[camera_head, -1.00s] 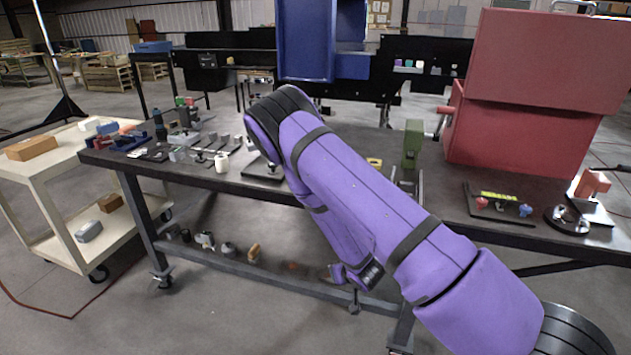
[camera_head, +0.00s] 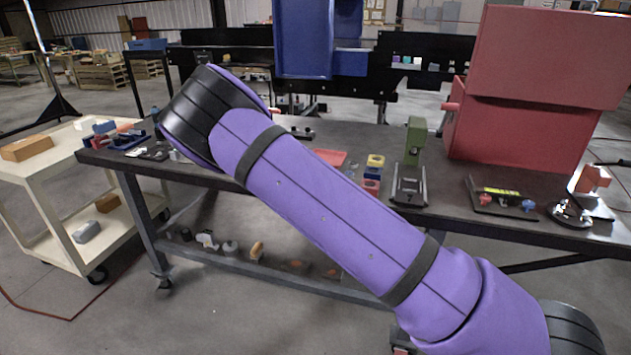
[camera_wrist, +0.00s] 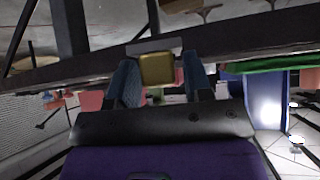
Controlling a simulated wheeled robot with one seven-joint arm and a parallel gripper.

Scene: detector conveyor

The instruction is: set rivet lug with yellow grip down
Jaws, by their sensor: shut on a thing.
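In the wrist view my gripper (camera_wrist: 160,80) has its two blue-grey fingers on either side of a yellow block, the grip of the rivet lug (camera_wrist: 157,68). The gripper is shut on it. A grey flat part shows just beyond the yellow grip, probably the lug's own body. In the head view my purple arm spans the middle of the picture and hides my gripper and the lug.
The dark workbench (camera_head: 450,215) carries a green press-like device (camera_head: 412,165), stacked coloured blocks (camera_head: 372,175), a red machine (camera_head: 520,130) and a dark fixture plate (camera_head: 500,197). A cream cart (camera_head: 45,165) stands at the left. Blue machine (camera_head: 303,40) behind.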

